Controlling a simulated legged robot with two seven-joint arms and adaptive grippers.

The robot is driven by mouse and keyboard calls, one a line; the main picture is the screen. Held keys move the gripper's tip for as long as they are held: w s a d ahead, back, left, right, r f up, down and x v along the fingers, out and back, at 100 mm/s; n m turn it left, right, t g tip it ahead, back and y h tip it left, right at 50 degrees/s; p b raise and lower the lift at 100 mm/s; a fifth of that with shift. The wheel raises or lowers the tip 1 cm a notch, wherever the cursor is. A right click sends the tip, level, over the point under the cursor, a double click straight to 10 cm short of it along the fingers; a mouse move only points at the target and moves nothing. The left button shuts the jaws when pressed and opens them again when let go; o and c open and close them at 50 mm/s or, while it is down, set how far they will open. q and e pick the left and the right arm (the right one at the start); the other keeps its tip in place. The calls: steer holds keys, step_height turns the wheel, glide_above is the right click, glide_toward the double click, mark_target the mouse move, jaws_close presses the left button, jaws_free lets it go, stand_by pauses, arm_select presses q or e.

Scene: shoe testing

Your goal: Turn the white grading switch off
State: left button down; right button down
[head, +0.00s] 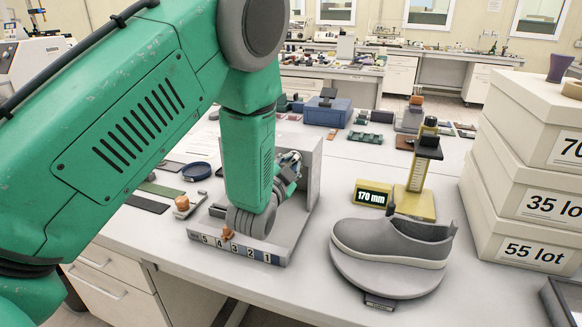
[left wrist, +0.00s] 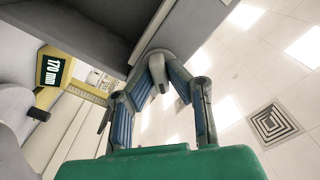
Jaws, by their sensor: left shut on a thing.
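The grey grading device (head: 303,185) stands on the table, with a numbered strip (head: 245,248) along its front edge. My left gripper (head: 290,163) is at the inner face of its upright panel, partly hidden by my green arm. In the left wrist view my left gripper (left wrist: 157,72) is shut on a small pale switch lever (left wrist: 160,82) that sticks out from a round grey base on the panel. The switch is hidden in the head view, and whether it is on or off cannot be told. My right gripper is not in view.
A small orange piece (head: 227,236) is at the numbered strip. To the right are a grey shoe (head: 392,243) on a round stand, a yellow gauge (head: 415,200) with a "170 mm" display (head: 372,197), and stacked labelled boxes (head: 520,190). A blue box (head: 327,111) is behind.

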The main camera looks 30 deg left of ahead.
arm_select(q)
steer(key=n, duration=0.2)
steer(key=n+b, duration=0.1)
steer(key=n, duration=0.1)
steer(key=shift+s+f+n, duration=0.1)
steer(key=shift+f+n, duration=0.2)
steer(key=shift+f, duration=0.05)
steer(key=shift+n+b, duration=0.7)
steer(key=shift+n, duration=1.3)
steer(key=c, duration=1.6)
jaws_free()
steer(key=shift+o, duration=0.2)
steer(key=shift+w, duration=0.2)
steer(key=shift+r, duration=0.1)
